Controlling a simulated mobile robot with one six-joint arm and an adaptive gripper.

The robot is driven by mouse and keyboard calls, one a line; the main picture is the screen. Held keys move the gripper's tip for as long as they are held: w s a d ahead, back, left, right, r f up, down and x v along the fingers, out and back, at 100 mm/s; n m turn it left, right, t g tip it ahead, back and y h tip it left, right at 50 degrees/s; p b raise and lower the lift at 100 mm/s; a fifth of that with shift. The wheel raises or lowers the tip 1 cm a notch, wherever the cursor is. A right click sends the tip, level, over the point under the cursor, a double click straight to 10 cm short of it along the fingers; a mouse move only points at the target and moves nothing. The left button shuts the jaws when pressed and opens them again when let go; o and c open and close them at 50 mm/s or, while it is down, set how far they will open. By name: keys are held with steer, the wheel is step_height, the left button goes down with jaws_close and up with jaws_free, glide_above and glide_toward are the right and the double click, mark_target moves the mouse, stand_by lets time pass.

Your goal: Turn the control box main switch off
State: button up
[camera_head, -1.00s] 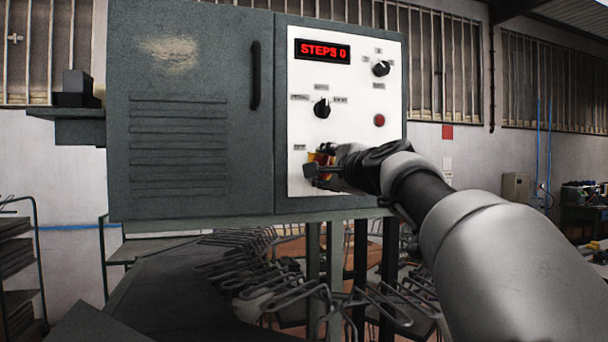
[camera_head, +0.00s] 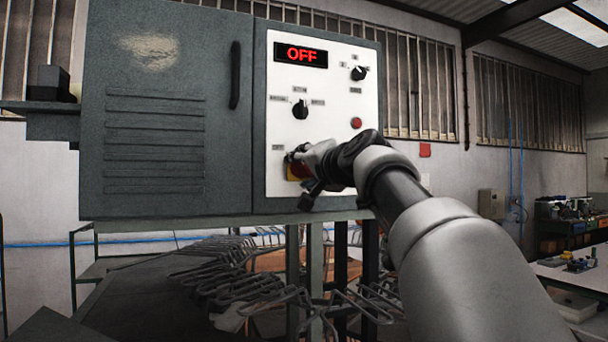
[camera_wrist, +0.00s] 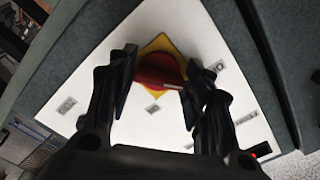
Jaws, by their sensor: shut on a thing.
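The grey control box (camera_head: 155,110) has a white panel (camera_head: 325,95) with a red display (camera_head: 301,55) that reads OFF. The main switch, a red knob on a yellow plate (camera_head: 299,170), is at the panel's lower left, partly hidden by my gripper (camera_head: 298,172). In the wrist view the red knob (camera_wrist: 156,72) sits between the two black fingers of my gripper (camera_wrist: 160,85), on its yellow diamond plate (camera_wrist: 157,46). My gripper is shut on the knob and looks rolled to one side.
Above the switch are a black selector (camera_head: 300,109), another black knob (camera_head: 358,73) and a red button (camera_head: 356,123). A dark handle (camera_head: 235,75) stands out on the box door. Below, a rack of bent metal rods (camera_head: 260,285) stands close under the box.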

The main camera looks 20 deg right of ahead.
steer(key=shift+f+n, duration=0.1)
steer(key=shift+n, duration=0.5)
steer(key=shift+n+b, duration=0.3)
steer(key=shift+c, duration=0.2)
steer(key=o, duration=1.1)
steer(key=s, duration=1.2)
